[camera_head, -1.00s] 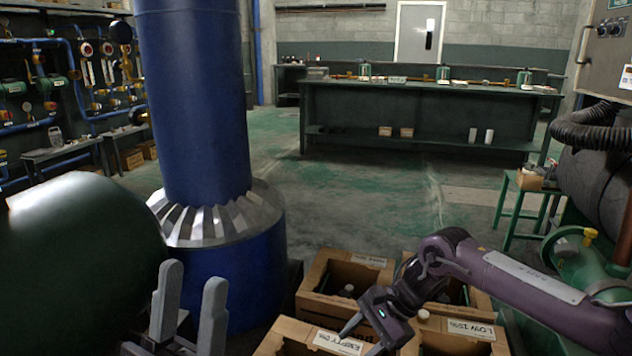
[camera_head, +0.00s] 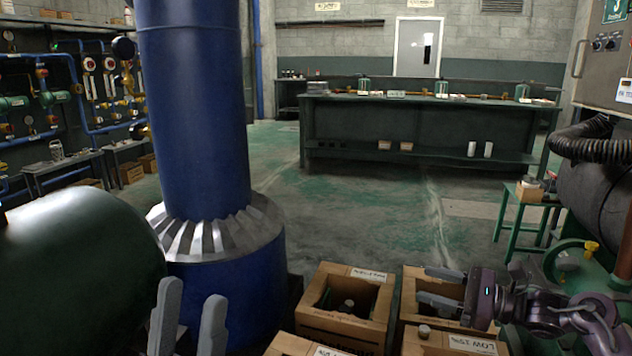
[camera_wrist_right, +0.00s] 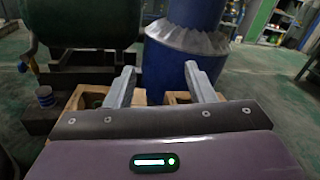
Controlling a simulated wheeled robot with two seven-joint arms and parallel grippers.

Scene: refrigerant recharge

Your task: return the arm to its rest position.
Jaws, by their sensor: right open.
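My right arm (camera_head: 565,315) is purple and comes in from the right in the head view. Its gripper (camera_head: 438,287) points left above the cardboard boxes, with its two fingers apart and nothing seen between them. In the right wrist view the right gripper (camera_wrist_right: 158,80) also shows open and empty, with boxes and a blue column beyond it. My left gripper (camera_head: 188,312) stands at the bottom left of the head view, its two grey fingers pointing up, apart and empty.
Labelled cardboard boxes (camera_head: 345,322) stand below the right gripper, some holding bottles. A blue column (camera_head: 200,110) and a dark green tank (camera_head: 75,265) stand at left. Green machinery (camera_head: 570,265) is close to my right arm. Open floor (camera_head: 370,210) reaches to a dark bench (camera_head: 420,125).

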